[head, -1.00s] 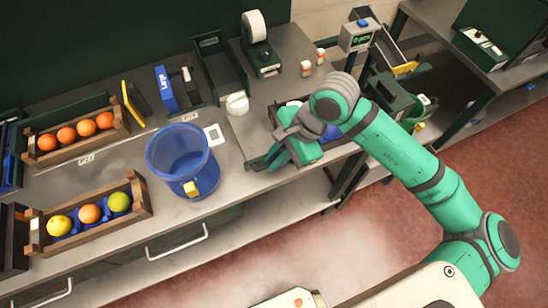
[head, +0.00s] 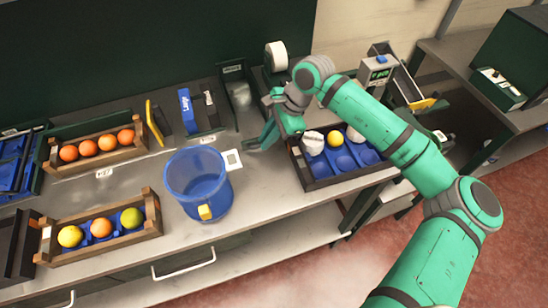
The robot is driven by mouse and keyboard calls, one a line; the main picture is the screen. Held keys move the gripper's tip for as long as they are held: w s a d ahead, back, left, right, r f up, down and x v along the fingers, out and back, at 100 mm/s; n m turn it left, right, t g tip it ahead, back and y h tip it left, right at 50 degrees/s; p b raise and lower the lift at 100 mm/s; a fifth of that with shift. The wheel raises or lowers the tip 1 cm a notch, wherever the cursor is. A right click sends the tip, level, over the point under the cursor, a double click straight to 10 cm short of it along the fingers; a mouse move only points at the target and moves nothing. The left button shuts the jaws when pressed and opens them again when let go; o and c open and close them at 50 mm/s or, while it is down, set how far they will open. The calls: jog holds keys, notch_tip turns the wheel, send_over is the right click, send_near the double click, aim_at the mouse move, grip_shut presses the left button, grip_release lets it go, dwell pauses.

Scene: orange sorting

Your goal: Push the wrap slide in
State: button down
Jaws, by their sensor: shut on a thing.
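A dark channel-like holder (head: 229,70) with a label on its back plate stands against the back wall, and I take it to be the wrap slide. A pale, rounded thing (head: 240,96) shows inside it. My gripper (head: 258,141) is low over the bench, just in front and to the right of that holder. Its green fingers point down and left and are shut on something. What they hold is hidden by the fingers, and I cannot tell whether they touch the holder.
A blue bin (head: 198,178) stands left of my gripper. A dark crate (head: 324,183) with blue cups, white wrapped pieces and a yellow fruit is to the right. Fruit crates (head: 98,148) are at left. A white tape roll (head: 276,55) stands behind my arm.

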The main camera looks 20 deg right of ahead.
send_over(259, 135)
jog(key=shift+s+d+r, duration=0.1)
jog(key=shift+s+d, duration=0.05)
jog(key=shift+s, duration=0.05)
jog(key=shift+w, duration=0.1)
jog(key=c, duration=1.8)
grip_release()
jog(key=shift+w, duration=0.1)
jog(key=shift+d+r, duration=0.15)
jog(key=shift+r, duration=0.05)
jog(key=v, duration=1)
jog(key=shift+s+d+r, duration=0.1)
jog(key=shift+s, duration=0.1)
